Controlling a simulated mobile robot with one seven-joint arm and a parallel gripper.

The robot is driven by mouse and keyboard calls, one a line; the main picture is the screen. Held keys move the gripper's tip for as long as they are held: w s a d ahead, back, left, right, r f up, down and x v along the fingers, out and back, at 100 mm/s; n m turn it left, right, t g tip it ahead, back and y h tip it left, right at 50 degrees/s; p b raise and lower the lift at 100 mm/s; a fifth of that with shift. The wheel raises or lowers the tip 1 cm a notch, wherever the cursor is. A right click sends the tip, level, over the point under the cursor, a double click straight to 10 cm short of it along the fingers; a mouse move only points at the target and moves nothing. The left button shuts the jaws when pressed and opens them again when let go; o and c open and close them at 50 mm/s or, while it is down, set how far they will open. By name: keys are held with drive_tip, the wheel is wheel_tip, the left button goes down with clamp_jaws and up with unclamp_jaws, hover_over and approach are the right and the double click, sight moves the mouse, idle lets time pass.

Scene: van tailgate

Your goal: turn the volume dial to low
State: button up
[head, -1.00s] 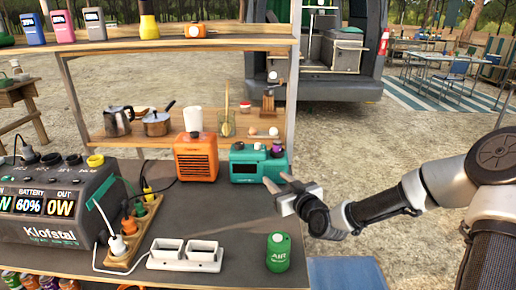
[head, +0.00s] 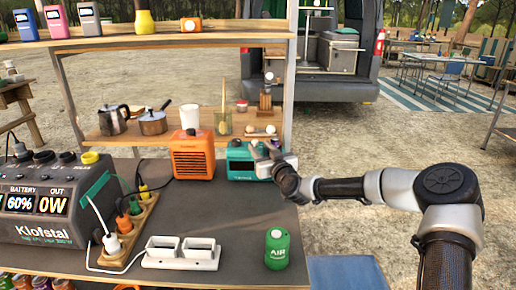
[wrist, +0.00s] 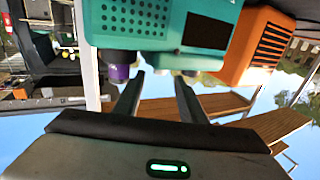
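The teal radio (head: 240,168) stands on the grey bench, with small knobs along its top. In the wrist view the radio (wrist: 205,28) appears upside down, with a purple knob (wrist: 118,66) at left and a partly hidden small knob (wrist: 190,73) to its right. No legible label shows which is the volume dial. My gripper (head: 262,150) is at the right part of the radio's top and hides some knobs in the head view. In the wrist view my gripper (wrist: 160,78) has its fingers apart, with the purple knob just outside the left fingertip. Contact cannot be told.
An orange heater-like box (head: 194,156) stands close left of the radio. A green AIR canister (head: 277,249), a white double socket (head: 181,253) and a Klofstal power station (head: 40,205) share the bench. Shelves rise behind. Open ground lies to the right.

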sight(255, 142)
drive_tip(key=shift+x, duration=1.55)
drive_tip(key=shift+c, duration=0.3)
clamp_jaws()
drive_tip(key=shift+a+r, duration=0.1)
drive_tip(key=shift+a, duration=0.05)
